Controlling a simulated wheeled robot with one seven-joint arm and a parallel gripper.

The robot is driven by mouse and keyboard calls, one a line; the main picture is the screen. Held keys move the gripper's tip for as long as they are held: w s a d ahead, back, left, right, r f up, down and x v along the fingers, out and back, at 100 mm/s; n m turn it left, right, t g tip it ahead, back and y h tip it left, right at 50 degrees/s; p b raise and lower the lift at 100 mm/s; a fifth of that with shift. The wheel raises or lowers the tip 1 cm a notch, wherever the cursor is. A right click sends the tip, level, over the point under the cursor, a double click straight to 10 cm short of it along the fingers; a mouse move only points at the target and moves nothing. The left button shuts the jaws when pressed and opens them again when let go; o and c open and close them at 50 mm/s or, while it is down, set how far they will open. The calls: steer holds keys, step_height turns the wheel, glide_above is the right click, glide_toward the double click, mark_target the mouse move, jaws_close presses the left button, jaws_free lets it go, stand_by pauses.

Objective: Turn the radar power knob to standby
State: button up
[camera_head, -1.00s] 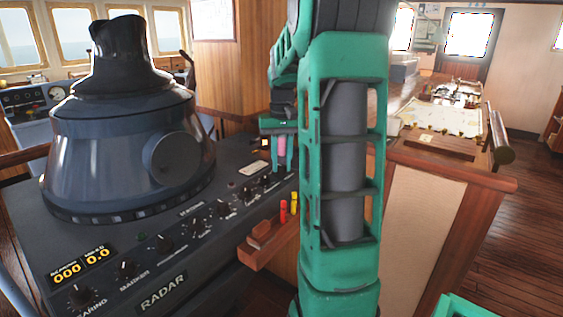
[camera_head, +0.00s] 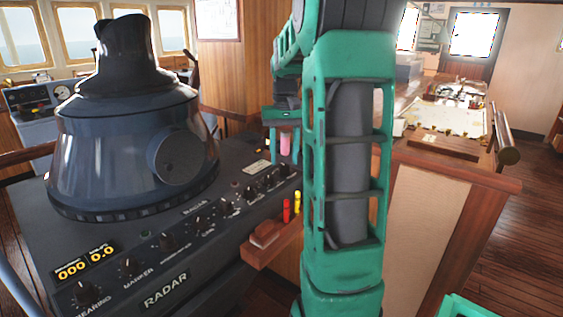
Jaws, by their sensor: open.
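The radar console (camera_head: 165,292) fills the left half of the view, with a sloped dark panel and a big rounded viewing hood (camera_head: 130,140). A row of black knobs runs along its front edge, from the bearing knob (camera_head: 87,290) and marker knob (camera_head: 127,263) at the near end to a knob at the far right end (camera_head: 282,172). The small labels are too blurred to tell which knob is the power knob. My gripper (camera_head: 284,150) is open, above the far right end of the panel, close to the last knobs. My arm partly hides this area; contact cannot be told.
A wooden ledge (camera_head: 268,237) with red and yellow pieces (camera_head: 287,210) juts from the console front. A wooden chart table (camera_head: 440,172) with a chart (camera_head: 450,115) stands to the right. Wooden floor (camera_head: 510,260) is clear at far right.

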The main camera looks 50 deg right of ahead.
mark_target(283, 165)
step_height(283, 165, up, 8)
steer(key=shift+r, duration=0.2)
steer(key=shift+w+a, duration=0.1)
stand_by(0.5)
steer(key=s+a+f, duration=0.8)
steer(key=s+a, duration=0.1)
steer(key=s, duration=0.1)
steer(key=s+a+f+n, duration=0.1)
steer(key=s+a+f, duration=0.7)
steer(key=s+a, duration=0.2)
steer(key=shift+s+f+n, duration=0.3)
steer(key=shift+s, duration=0.45)
steer(key=shift+w+f, duration=0.2)
steer(key=shift+w, duration=0.4)
